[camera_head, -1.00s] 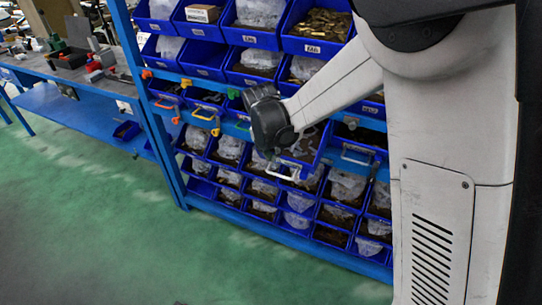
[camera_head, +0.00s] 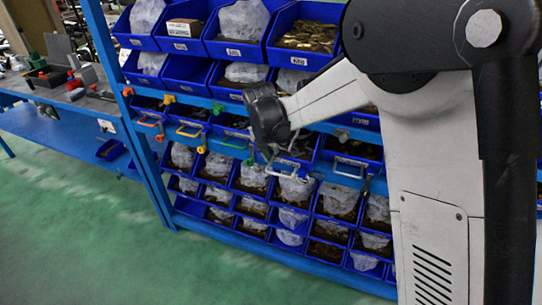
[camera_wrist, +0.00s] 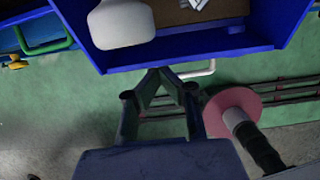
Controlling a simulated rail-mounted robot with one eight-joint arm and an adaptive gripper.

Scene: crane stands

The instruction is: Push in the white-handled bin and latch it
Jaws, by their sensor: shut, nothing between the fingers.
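The white-handled bin is a blue bin in the handled row. Its white handle (camera_head: 285,172) shows just below my gripper's dark body (camera_head: 268,115), and the bin still stands out a little from its row. In the wrist view, my gripper (camera_wrist: 160,76) is shut and empty, its fingertips at the lower edge of a blue bin front (camera_wrist: 190,55). The white handle (camera_wrist: 197,71) is just right of the fingertips. Contact cannot be told. The bin's latch cannot be made out clearly.
Handled bins to the left carry orange (camera_head: 150,125), yellow (camera_head: 190,130) and green (camera_head: 236,143) handles. A pale-handled bin (camera_head: 350,168) is to the right. Filled blue bins stand above and below. A pink disc (camera_wrist: 228,108) with a grey-black rod is right of my fingers. Green floor (camera_head: 70,220) is open.

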